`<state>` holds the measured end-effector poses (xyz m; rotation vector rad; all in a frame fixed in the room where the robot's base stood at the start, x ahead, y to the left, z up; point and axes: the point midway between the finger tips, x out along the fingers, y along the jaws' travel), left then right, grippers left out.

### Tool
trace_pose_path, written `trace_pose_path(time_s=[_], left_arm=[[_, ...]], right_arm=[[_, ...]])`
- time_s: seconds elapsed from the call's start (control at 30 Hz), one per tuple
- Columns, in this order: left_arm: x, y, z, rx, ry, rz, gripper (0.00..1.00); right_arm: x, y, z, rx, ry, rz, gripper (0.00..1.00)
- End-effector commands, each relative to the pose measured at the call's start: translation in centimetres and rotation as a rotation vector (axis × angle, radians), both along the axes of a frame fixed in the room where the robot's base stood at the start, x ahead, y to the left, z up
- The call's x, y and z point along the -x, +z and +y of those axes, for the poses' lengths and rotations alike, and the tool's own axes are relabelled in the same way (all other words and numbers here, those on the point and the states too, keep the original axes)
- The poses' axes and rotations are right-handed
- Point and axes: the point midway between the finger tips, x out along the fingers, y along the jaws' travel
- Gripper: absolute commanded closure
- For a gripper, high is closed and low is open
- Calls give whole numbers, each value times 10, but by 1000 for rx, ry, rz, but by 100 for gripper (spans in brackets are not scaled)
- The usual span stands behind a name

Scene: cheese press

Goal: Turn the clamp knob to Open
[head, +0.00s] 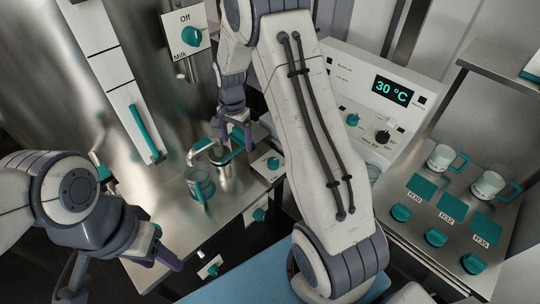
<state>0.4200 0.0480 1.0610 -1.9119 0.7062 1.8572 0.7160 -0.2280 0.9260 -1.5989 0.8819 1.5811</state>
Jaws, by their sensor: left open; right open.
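Several teal knobs show around the steel counter. One knob (273,163) sits on a white plate on the counter top, and two more, an upper knob (259,214) and a lower knob (213,270), are on plates below its front edge. Their labels are too small to read, so I cannot tell which is the clamp knob. My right gripper (236,134) is open, pointing down above the steel pot (226,176), left of the counter-top knob. My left gripper (160,254) is open and empty at the lower left, in front of the counter and apart from the knobs.
A teal cup (199,187) stands beside the pot. A milk knob (192,36) is on the back wall. My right arm crosses the middle of the view.

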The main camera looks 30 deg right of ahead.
Motion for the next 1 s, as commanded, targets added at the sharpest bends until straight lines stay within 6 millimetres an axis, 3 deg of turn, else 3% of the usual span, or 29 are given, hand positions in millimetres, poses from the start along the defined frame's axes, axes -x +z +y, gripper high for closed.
trace_pose_path(time_s=[0.03, 0.1, 0.2, 0.3, 0.53, 1.0], left_arm=[[0, 3, 0, 0, 0, 0, 50], [0, 4, 0, 0, 0, 0, 50], [0, 6, 0, 0, 0, 0, 50], [0, 6, 0, 0, 0, 0, 50], [0, 10, 0, 0, 0, 0, 50], [0, 23, 0, 0, 0, 0, 50]], right_arm=[[-7, -23, -34, 0, -135, 14, 12], [-13, -48, -71, 3, -289, 17, 12], [-14, -75, -109, 6, -451, 21, 12], [-13, -91, -131, 7, -544, 21, 12], [-11, -115, -139, 7, -582, 25, 12], [-11, -192, -138, 6, -578, 24, 12]])
